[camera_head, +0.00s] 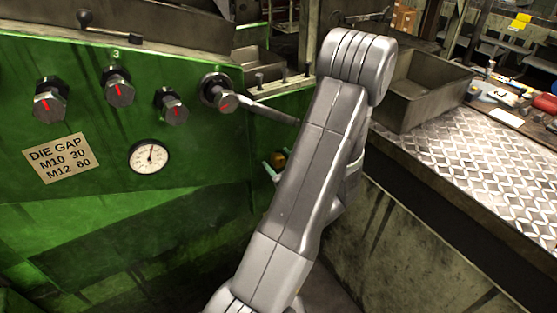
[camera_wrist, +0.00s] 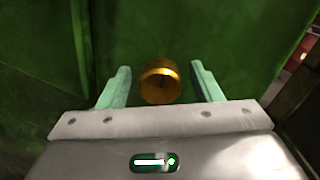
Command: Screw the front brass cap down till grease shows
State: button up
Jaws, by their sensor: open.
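A round brass cap (camera_wrist: 160,82) shows in the wrist view, close to the green machine face. It sits between the two pale green fingers of my gripper (camera_wrist: 160,88), with a gap on both sides. My gripper is open and does not touch the cap in that view. In the head view the brass cap (camera_head: 279,158) shows small beside my arm, next to a pale green finger of my gripper (camera_head: 272,166). My arm hides the rest of the gripper there. No grease can be made out around the cap.
The green machine panel (camera_head: 200,225) carries several black knobs with red marks, a dial gauge (camera_head: 149,157) and a die gap plate (camera_head: 60,158). A lever handle (camera_head: 262,110) sticks out above my gripper. A metal bin (camera_head: 420,90) stands on the tread-plate bench (camera_head: 480,160) at right.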

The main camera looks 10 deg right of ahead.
jog(key=shift+w, duration=0.15)
jog(key=shift+c, duration=0.5)
jog(key=c, duration=0.9)
